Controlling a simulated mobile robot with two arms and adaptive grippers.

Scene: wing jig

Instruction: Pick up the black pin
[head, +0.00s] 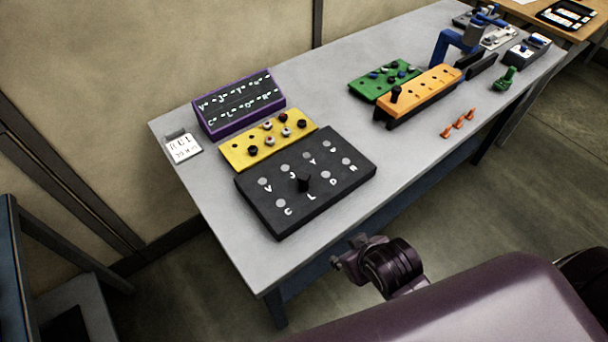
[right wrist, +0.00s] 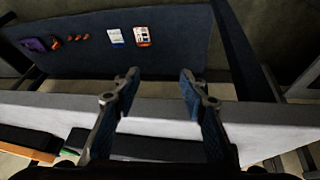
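A short black pin (head: 303,181) stands upright on the dark lettered board (head: 325,200), near the board's middle. Another black pin (head: 395,93) stands at the near end of the orange block (head: 430,88). I cannot tell which one the task means. My right gripper (right wrist: 160,78) shows open in the right wrist view, with nothing between its fingers. In the head view, a dark part of my arm shows in front of the table's near edge, apart from both pins. My left gripper is not in view.
A yellow block (head: 238,154) with several pins and a purple panel (head: 215,129) stand behind the dark board. A green block (head: 362,91) stands behind the orange one.

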